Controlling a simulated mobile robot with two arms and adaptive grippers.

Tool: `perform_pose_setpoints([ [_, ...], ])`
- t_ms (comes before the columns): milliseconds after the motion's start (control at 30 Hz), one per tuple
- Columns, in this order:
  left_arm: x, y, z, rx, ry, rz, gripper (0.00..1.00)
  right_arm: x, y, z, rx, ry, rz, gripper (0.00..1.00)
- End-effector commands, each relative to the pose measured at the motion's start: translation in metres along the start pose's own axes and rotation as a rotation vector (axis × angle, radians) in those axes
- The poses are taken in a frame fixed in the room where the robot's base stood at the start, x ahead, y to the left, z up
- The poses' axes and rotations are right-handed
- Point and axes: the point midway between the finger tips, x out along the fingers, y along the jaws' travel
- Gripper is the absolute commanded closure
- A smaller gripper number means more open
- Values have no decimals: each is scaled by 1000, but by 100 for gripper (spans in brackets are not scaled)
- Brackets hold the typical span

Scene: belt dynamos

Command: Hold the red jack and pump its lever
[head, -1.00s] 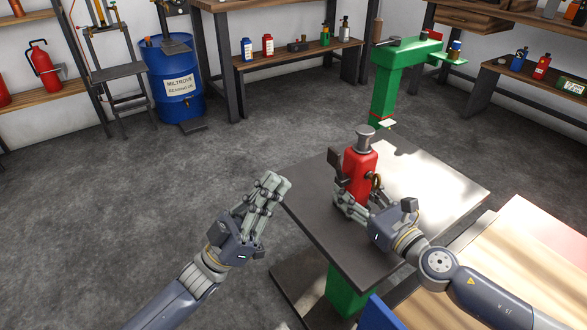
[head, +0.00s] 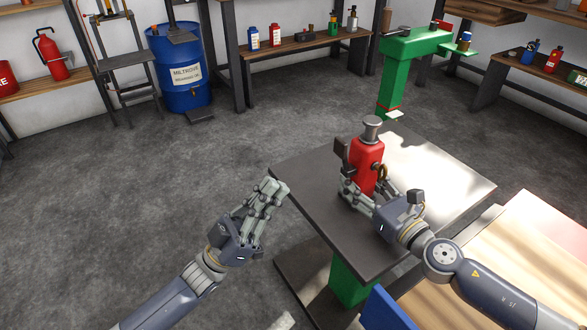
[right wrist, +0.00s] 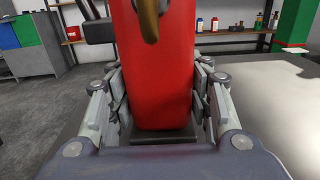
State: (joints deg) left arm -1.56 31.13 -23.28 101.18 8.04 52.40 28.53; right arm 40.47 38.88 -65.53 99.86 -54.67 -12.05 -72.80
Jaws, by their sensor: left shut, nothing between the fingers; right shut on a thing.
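The red jack (head: 367,166) stands upright on a dark-topped table (head: 310,185), with a grey cap on top and a dark part on its left side. A brass-coloured ring or hook shows on its near side. My right gripper (head: 362,190) is shut around the jack's lower body; in the right wrist view the red jack (right wrist: 155,75) sits between its fingers. My left gripper (head: 273,190) is shut and empty, off the table's left edge and apart from the jack. I cannot clearly make out the lever.
A green stand (head: 400,75) is behind the table. A blue drum (head: 180,85) and shelves with bottles line the back wall. A wooden-topped bench (head: 500,265) is at the lower right. Open floor lies to the left.

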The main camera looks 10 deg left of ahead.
Motion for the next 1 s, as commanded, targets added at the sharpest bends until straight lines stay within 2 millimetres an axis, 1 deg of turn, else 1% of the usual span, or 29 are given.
perform_pose_setpoints([
  [33, -10, -1, 6, -1, -4, -2, 100, 0, 0, 0, 1, -1, 1, 100],
  [100, -19, 0, 12, -1, -4, -2, 100, 0, 0, 1, 1, -1, 1, 100],
  [200, -26, 0, 15, 2, -2, -1, 100, 0, 0, 1, 1, -1, 1, 100],
  [467, -27, 0, 15, 2, -1, 0, 100, 0, 0, 0, 1, -1, 1, 100],
  [567, -24, 0, 14, 2, 0, 0, 100, 0, 0, 0, 1, -1, 1, 100],
  [667, -15, 0, 14, 3, 3, 2, 100, 0, 1, 0, 1, -1, 1, 100],
  [767, 0, 0, 14, 3, 3, 2, 100, 0, 1, 0, 1, -1, 1, 100],
  [1000, 53, 1, 13, 2, 5, 2, 100, 0, 1, 0, 1, -1, 1, 100],
])
